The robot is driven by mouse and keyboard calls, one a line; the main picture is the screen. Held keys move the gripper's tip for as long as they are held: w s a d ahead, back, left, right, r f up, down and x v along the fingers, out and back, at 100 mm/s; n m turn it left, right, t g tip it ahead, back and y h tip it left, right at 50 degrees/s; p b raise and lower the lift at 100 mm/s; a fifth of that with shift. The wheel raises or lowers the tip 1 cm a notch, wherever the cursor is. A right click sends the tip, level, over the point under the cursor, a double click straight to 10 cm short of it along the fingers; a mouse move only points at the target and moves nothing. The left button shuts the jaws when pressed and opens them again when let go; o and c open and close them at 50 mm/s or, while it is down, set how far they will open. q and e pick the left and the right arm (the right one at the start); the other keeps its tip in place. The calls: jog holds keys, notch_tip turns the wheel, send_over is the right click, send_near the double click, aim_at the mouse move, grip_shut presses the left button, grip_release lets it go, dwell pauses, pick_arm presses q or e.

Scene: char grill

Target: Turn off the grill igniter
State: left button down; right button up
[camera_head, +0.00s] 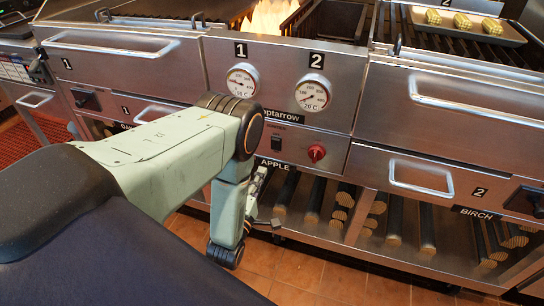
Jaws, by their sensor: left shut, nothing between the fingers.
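The steel grill front (340,120) has a small central panel with a red knob (316,153) and a black switch (276,143) to its left. Their small labels are too small to read, so I cannot tell which one is the igniter control. My left arm reaches in from the left and bends down in front of the panel's left part. My left gripper (262,215) hangs below the panel, beside the forearm and partly hidden by it. It is shut, empty and apart from both controls. My right gripper is out of view.
Flames (272,18) burn at the top behind the panel. Gauge 1 (241,80) and gauge 2 (312,92) sit above the controls. A drawer handle (421,178) sticks out at the right. Logs (396,220) lie on the lower shelf. A tray of corn (475,27) is at top right.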

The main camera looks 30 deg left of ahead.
aim_at(276, 143)
pick_arm(q)
jog(key=b+x, duration=0.3)
jog(key=x, duration=0.7)
jog(key=shift+b, duration=0.3)
jog(key=shift+w+a+r+g+p, duration=0.1)
jog(key=shift+w+r+g+p, duration=0.15)
jog(key=shift+g+p, duration=0.2)
jog(key=shift+f, duration=0.1)
jog(key=shift+s+f, duration=0.1)
